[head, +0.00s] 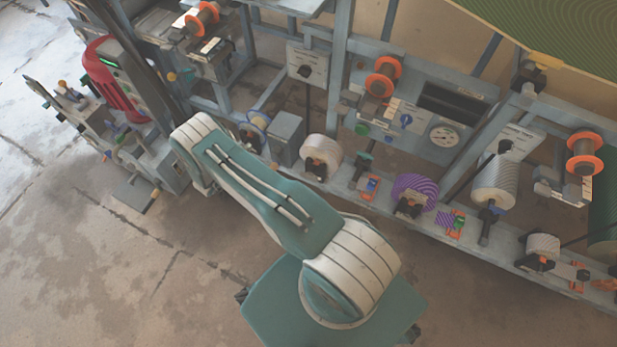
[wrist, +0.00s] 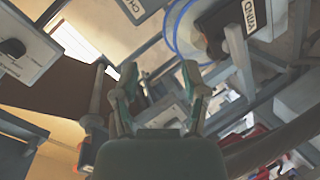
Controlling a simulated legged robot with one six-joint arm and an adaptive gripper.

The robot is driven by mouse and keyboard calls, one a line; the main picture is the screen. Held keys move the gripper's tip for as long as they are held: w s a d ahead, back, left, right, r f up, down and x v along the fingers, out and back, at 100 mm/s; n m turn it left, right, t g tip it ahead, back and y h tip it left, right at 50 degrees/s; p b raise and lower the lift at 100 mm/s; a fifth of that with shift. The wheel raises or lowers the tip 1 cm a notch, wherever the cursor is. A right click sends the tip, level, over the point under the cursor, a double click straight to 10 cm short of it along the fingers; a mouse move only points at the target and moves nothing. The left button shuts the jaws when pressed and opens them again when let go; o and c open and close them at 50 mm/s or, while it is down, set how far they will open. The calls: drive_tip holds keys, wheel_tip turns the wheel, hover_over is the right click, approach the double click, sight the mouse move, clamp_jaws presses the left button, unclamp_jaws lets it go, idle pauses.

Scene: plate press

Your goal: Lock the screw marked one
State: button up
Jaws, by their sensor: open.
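No screw with a readable mark "one" shows in either view. My gripper (wrist: 153,84) is open in the wrist view, with its two green-grey fingers apart and nothing between them. In the head view the gripper is hidden behind my arm, which reaches to the upper left toward the machine frame. A pale plate with a black knob (wrist: 12,48) is at the left of the wrist view. A white plate with partly cut-off lettering (wrist: 135,6) is at the top. I cannot tell whether either bears the screw.
A blue-rimmed spool (wrist: 178,38) and a black lettered block (wrist: 228,22) lie beyond the fingers. The grey frame (head: 340,75) carries a gauge (head: 444,135), orange spools (head: 583,158) and a purple roll (head: 416,188). A red machine (head: 106,75) stands left. The floor (head: 110,265) at lower left is clear.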

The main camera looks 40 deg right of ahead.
drive_tip(key=s+d+f+g+h, duration=0.2)
drive_tip(key=s+f, duration=0.4)
drive_tip(key=s, duration=0.2)
drive_tip(key=n+g+h, duration=0.2)
drive_tip(key=g+h, duration=0.1)
approach(309, 176)
drive_tip(key=d, duration=0.6)
drive_tip(key=d+f, duration=0.1)
drive_tip(key=d, duration=0.3)
drive_tip(key=shift+a, duration=0.1)
clamp_jaws()
